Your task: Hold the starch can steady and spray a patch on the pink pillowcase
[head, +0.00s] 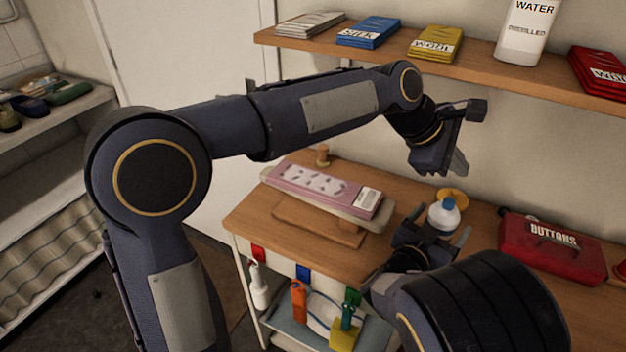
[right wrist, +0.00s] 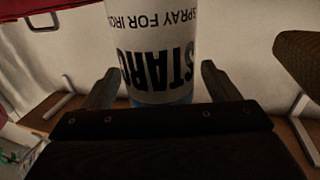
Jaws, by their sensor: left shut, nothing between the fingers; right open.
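The starch can (head: 443,216) is white with a blue top and stands on the wooden table. In the right wrist view the starch can (right wrist: 150,45) shows upside-down lettering and lies between the fingers. My right gripper (head: 436,234) is open around the can, one finger on each side, with gaps visible; the fingers also show in the right wrist view (right wrist: 158,70). My left gripper (head: 457,165) is shut and empty, above and behind the can. The pink pillowcase (head: 315,184), with pale shapes and a white label, lies on a small raised board left of the can.
A red buttons box (head: 550,248) stands right of the can, and a yellow round thing (head: 453,195) behind it. A shelf (head: 480,75) above holds cloth packs and a water bottle (head: 526,30). Bottles (head: 299,301) stand below the table front. Bare tabletop lies before the board.

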